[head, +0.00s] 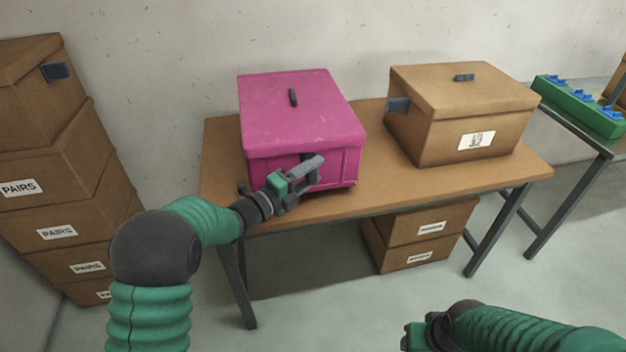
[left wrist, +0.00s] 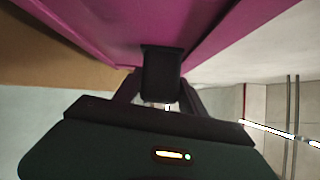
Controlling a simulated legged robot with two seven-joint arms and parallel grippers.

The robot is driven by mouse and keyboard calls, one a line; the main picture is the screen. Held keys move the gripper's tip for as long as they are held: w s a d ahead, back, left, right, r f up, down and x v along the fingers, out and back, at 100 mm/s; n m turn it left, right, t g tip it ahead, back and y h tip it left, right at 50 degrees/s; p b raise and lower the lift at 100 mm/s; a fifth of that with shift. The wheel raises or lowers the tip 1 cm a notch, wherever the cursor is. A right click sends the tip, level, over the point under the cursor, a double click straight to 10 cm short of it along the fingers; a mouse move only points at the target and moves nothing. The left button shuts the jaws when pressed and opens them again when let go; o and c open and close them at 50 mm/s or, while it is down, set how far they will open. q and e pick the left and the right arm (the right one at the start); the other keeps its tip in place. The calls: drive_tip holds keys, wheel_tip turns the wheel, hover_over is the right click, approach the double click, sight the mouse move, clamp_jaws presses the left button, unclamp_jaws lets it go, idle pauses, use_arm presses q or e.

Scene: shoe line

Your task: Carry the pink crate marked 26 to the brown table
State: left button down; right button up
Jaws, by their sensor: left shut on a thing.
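A pink crate (head: 300,112) with a closed lid and a small dark tab on top sits on the left part of the brown table (head: 385,180). No number shows on the faces I can see. My left gripper (head: 305,172) is at the crate's front side, shut on the crate's handle. In the left wrist view, the pink crate (left wrist: 215,25) fills the top, with a dark block (left wrist: 160,72) between the fingers. My right gripper (head: 420,335) is low at the bottom edge, away from the table; its fingers are mostly cut off.
A brown box (head: 440,130) with a white label stands on the right of the table. Several boxes marked PAIRS (head: 60,190) are stacked at the left. Two boxes (head: 425,235) sit beneath the table. A green rack (head: 580,105) is on another table at right.

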use_arm(q)
drive_tip(key=shift+w+r, duration=0.2)
drive_tip(key=shift+w, duration=0.45)
wheel_tip(320, 180, down, 4)
drive_tip(key=shift+w+r+b, duration=0.1)
drive_tip(key=shift+r+b, duration=0.05)
drive_tip(key=shift+b, duration=0.4)
drive_tip(key=shift+r, duration=0.1)
drive_tip(key=c, duration=0.6)
unclamp_jaws()
drive_tip(key=shift+f, duration=0.2)
drive_tip(key=shift+c, duration=0.2)
drive_tip(key=shift+a, duration=0.1)
